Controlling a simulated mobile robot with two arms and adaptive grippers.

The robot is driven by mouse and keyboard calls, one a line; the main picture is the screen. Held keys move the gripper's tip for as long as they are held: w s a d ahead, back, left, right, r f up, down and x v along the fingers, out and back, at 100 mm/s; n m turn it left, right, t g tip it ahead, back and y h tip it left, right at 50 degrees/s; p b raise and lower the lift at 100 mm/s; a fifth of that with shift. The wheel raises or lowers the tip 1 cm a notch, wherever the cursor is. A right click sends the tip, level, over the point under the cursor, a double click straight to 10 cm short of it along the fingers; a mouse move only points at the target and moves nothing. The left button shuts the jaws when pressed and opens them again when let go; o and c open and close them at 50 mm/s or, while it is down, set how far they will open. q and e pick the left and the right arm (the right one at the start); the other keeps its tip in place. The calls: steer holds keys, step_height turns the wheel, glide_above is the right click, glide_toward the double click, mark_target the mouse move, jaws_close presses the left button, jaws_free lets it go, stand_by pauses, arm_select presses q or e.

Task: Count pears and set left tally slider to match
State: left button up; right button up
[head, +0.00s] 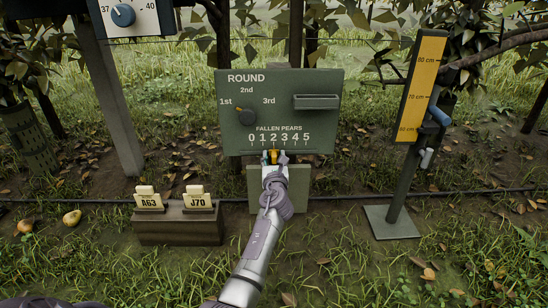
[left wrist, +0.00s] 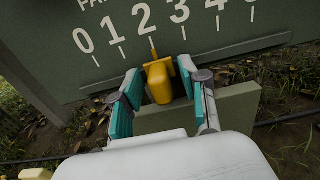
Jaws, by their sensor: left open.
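The green tally board (head: 300,85) carries a FALLEN PEARS scale from 0 to 5. Its yellow slider (left wrist: 158,85) sits below the scale, about under the 2 mark in the left wrist view. My left gripper (head: 274,160) is open at the board's lower edge, with its teal-padded fingers (left wrist: 158,98) on either side of the slider. Contact with the slider cannot be told. Two yellowish pears lie on the ground at the left, one pear (head: 72,218) near the crate and another pear (head: 25,227) further left. My right gripper is not in view.
A wooden box (head: 177,228) with A63 and J70 tags stands left of my arm. A yellow height gauge (head: 422,85) on a post stands at the right. A dial panel (head: 135,18) is at upper left. A dark hose (head: 350,197) crosses the ground; grass in front is open.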

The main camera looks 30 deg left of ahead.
mark_target(274, 124)
arm_select(q)
step_height(274, 124, up, 10)
stand_by(0.5)
stand_by(0.3)
